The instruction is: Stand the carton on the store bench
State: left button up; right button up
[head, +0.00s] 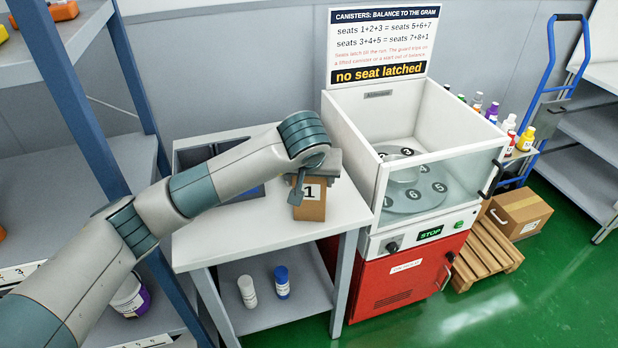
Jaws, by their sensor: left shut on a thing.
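A small brown carton (311,210) with a white label reading 1 is upright over the white-topped bench (265,240) in the middle of the head view. My left gripper (308,180) is shut on the carton from above, one finger showing in front of it. The gripper and wrist hide the carton's top. I cannot tell whether the carton's bottom touches the bench top or hangs just above it. My right gripper is not in view.
A white-and-red machine (405,270) with a numbered carousel (412,195) stands close right of the bench. Dark bins (195,158) are set at the bench's back left. A white and a blue bottle (282,282) stand on its lower shelf. The bench top's front is clear.

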pick_arm(q)
jog(key=shift+f, duration=0.15)
jog(key=o, duration=1)
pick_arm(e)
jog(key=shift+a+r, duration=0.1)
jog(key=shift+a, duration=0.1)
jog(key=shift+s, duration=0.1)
